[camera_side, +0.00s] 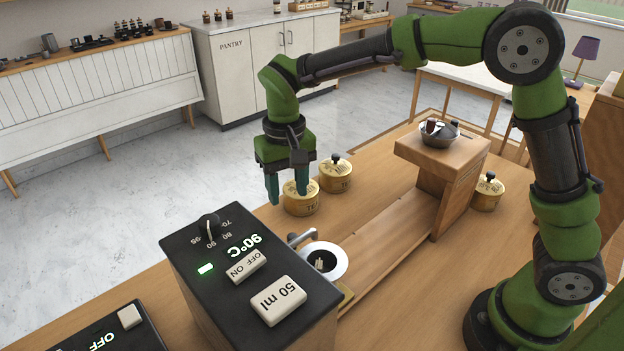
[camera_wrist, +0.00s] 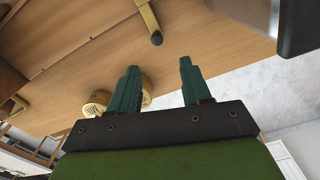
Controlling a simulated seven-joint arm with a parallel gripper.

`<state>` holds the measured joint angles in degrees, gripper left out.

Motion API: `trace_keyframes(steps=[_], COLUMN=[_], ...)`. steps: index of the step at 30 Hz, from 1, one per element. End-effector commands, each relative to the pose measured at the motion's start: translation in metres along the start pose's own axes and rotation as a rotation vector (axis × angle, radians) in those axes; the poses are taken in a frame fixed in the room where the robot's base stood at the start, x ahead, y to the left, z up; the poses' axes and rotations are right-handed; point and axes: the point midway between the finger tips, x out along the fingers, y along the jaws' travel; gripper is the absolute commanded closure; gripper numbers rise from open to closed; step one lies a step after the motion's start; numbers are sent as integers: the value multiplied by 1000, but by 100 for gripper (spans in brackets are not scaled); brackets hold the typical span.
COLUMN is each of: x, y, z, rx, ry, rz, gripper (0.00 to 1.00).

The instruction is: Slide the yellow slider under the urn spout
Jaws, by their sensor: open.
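The urn (camera_side: 250,262) is a dark-topped box with a 90°C readout at the lower middle of the side view. My gripper (camera_side: 288,196), also in the wrist view (camera_wrist: 158,66), is open and empty, pointing down behind the urn.
Yellow tins (camera_side: 300,204) (camera_side: 336,182) stand close behind my fingers on the wooden counter (camera_side: 390,288). Another tin (camera_side: 486,197) is at the right, behind a wooden stand (camera_side: 458,172) holding a metal bowl (camera_side: 436,141). A dark appliance (camera_side: 105,335) is at lower left.

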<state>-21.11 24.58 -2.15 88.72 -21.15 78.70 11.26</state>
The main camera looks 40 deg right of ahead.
Motion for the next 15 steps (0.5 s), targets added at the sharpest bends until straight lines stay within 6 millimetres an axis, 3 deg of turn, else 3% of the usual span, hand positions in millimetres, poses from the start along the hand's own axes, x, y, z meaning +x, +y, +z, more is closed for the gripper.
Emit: trace_keyframes(steps=[6,15], x=[-27,-33], y=[0,0], z=[0,0], rx=[-1,-1], ry=[2,1], rz=[0,0], gripper=[52,52])
